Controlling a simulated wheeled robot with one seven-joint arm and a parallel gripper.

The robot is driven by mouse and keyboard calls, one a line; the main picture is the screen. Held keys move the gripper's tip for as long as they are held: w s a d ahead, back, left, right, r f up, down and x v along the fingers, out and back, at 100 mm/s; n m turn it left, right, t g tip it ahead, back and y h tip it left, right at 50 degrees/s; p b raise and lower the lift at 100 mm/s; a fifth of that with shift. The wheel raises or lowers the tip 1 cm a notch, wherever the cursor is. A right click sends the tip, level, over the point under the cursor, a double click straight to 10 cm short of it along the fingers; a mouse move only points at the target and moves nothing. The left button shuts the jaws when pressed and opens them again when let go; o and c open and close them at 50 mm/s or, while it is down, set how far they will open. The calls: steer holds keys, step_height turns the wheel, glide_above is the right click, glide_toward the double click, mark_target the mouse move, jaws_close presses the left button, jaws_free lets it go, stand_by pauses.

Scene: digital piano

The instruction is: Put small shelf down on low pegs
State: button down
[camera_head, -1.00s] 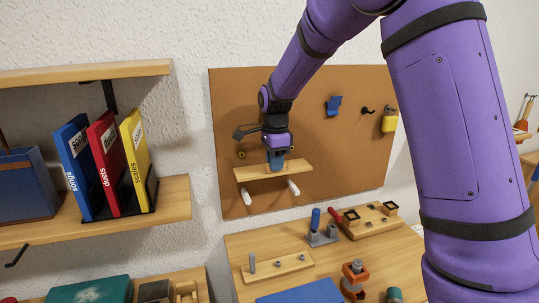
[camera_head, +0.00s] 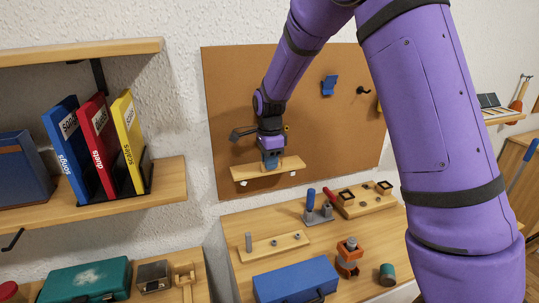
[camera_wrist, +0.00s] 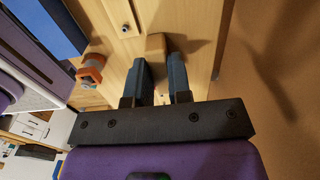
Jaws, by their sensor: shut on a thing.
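The small shelf (camera_head: 285,166) is a pale wooden board, roughly level in front of the brown pegboard (camera_head: 330,140). My gripper (camera_head: 271,164) is above its middle, with the fingers pointing down and shut on it. The white tips of two low pegs, left (camera_head: 243,183) and right (camera_head: 293,173), show just under the shelf's lower edge. I cannot tell whether the shelf touches them. In the wrist view, a wooden piece (camera_wrist: 156,44) shows between the blue-grey fingers of my gripper (camera_wrist: 160,75). The pegs cannot be made out there.
A wooden workbench (camera_head: 235,225) stands below, with a blue box (camera_head: 295,281), an orange clamp (camera_head: 347,262) and peg blocks. Wall shelves with books (camera_head: 98,145) are at the left. A blue holder (camera_head: 328,86) and a black hook (camera_head: 363,90) are higher on the board.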

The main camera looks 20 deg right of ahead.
steer(key=shift+f, duration=0.3)
steer(key=c, duration=1)
jaws_free()
steer(key=shift+r, duration=2.5)
step_height(320, 180, up, 11)
steer(key=shift+f, duration=0.1)
